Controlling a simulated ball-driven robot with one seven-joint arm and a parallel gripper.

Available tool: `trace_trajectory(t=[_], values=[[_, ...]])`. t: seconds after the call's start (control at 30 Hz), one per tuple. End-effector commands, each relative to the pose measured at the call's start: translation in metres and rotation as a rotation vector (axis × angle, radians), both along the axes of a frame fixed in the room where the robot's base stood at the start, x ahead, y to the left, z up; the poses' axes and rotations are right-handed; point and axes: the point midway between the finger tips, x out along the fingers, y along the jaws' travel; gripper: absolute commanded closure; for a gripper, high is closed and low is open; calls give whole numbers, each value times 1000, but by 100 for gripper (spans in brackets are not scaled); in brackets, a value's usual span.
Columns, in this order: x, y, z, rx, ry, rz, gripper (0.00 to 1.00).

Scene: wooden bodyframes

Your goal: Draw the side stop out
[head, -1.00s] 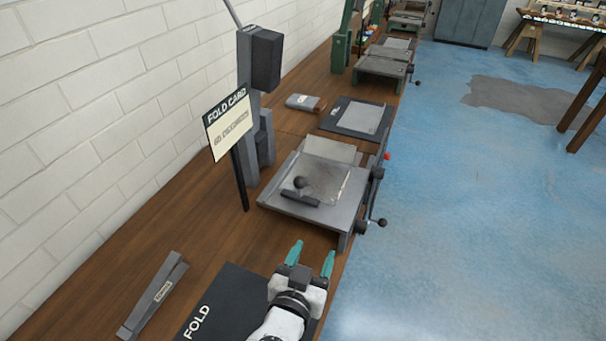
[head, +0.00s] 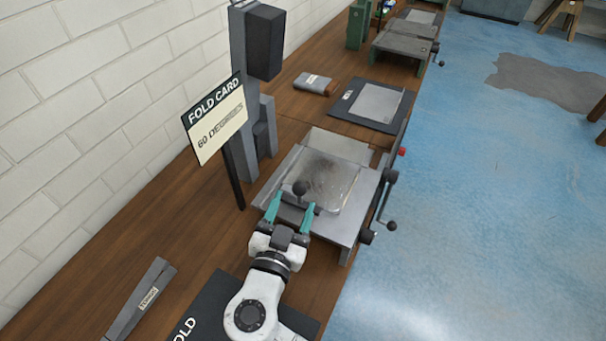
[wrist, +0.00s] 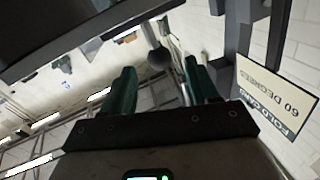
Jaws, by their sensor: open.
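A grey folding machine (head: 350,228) stands on the wooden bench. On its near edge is a short dark bar with a round black knob (head: 299,187), which looks like the side stop. The knob also shows in the wrist view (wrist: 159,59), beyond and between the fingers. My gripper (head: 291,204) is open and empty, its teal fingers on either side of the knob and bar. In the wrist view my gripper (wrist: 160,78) shows nothing held. The fingers hide part of the bar, and I cannot tell whether they touch it.
A fold card sign (head: 217,118) reading 60 degrees stands on a post left of the machine, beside a grey column (head: 240,95). Crank handles (head: 391,225) stick out at the machine's right. A grey angled tool (head: 144,298) and a black FOLD mat (head: 207,300) lie nearer.

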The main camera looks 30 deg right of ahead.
Motion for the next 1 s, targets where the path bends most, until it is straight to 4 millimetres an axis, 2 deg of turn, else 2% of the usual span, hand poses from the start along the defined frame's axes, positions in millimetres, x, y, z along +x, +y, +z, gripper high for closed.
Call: trace_trajectory(t=[0.2,0.4,0.83,1.0], values=[[30,-28,3,-1,1,-4,41],[48,-45,2,0,0,-2,41],[54,-51,0,1,1,-1,41],[54,-51,0,1,1,-1,57]])
